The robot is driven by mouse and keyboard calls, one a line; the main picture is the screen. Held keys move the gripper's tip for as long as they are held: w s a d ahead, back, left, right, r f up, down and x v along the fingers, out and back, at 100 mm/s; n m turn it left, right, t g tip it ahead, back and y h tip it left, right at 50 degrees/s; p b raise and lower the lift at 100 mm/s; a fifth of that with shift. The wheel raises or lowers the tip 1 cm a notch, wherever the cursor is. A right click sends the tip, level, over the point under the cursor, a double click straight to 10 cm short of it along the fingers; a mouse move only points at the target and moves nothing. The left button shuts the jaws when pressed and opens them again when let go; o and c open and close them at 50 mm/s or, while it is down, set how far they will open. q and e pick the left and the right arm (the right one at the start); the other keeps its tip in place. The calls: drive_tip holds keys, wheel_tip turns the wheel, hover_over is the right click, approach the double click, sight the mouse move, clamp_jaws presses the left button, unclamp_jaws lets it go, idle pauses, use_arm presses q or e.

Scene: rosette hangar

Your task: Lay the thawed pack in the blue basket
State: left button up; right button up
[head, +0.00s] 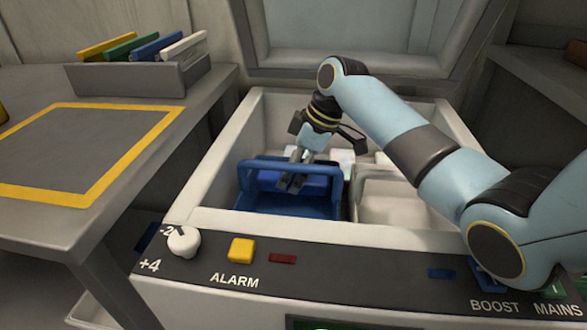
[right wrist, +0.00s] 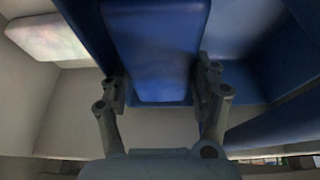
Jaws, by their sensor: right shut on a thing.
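The blue basket (head: 262,207) stands in the left part of the open chest; its blue side also shows in the right wrist view (right wrist: 240,38). My right gripper (head: 291,183) points down into the basket from above, near its raised bar. In the right wrist view my right gripper (right wrist: 160,90) is shut on a smooth blue slab with rounded edges, the blue pack (right wrist: 155,50). The pack is at the basket; whether it touches the bottom I cannot tell. Nothing readable on it shows whether it is thawed. My left gripper is out of view.
Pale packs (head: 343,157) lie behind the basket, and a white bin (head: 388,200) stands to its right. The chest's front panel has a yellow alarm button (head: 241,249) and a white knob (head: 184,241). A yellow-framed table area (head: 75,150) is clear at left.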

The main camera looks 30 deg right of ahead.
drive_tip(key=shift+f, duration=0.45)
drive_tip(key=o, duration=1.2)
drive_tip(key=shift+c, duration=0.2)
drive_tip(key=shift+r, duration=0.1)
drive_tip(key=shift+r, duration=0.3)
drive_tip(key=p+v, duration=0.3)
drive_tip(key=v, duration=0.9)
drive_tip(key=shift+r, duration=0.2)
